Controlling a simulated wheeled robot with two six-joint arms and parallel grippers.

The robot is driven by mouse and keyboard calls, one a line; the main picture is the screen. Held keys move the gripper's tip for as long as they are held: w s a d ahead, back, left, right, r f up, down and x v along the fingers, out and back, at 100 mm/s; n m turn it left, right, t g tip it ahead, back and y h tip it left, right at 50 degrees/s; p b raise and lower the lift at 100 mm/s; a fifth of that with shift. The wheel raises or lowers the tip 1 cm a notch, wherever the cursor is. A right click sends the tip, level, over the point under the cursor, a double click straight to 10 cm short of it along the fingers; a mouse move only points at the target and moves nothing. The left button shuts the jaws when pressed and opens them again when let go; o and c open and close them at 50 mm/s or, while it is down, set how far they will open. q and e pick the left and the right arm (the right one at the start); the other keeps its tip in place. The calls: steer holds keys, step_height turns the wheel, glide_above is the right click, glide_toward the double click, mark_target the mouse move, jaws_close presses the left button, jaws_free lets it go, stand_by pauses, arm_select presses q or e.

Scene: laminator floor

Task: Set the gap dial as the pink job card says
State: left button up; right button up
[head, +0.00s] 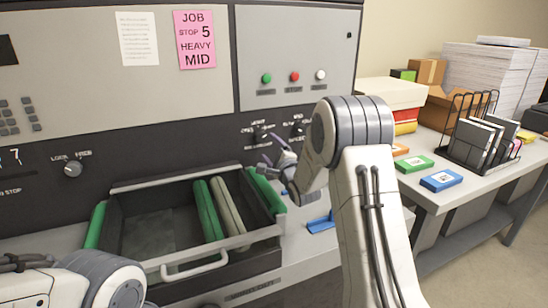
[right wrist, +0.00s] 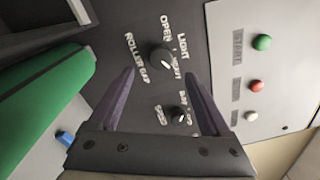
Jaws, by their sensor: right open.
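The pink job card (head: 194,40) on the upper panel reads JOB, STOP 5, HEAVY, MID. The roller gap dial (right wrist: 160,58) is a black knob with OPEN and LIGHT printed beside it; another label there is hard to read. Its pale mark points toward the right and slightly down in the right wrist view. My right gripper (right wrist: 158,67) is open, its two fingers apart on either side of the dial's line; contact cannot be told. In the head view my right gripper (head: 275,153) is by the dials and partly covers them. My left gripper is out of view.
A second, smaller dial (right wrist: 179,113) is close to the gap dial. Green (head: 266,78), red (head: 294,76) and white (head: 320,75) buttons sit above. An open drawer (head: 140,187) with green and grey rolls juts out below. A side table (head: 430,197) stands right.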

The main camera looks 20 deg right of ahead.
steer(key=s, duration=0.3)
steer(key=shift+s, duration=0.3)
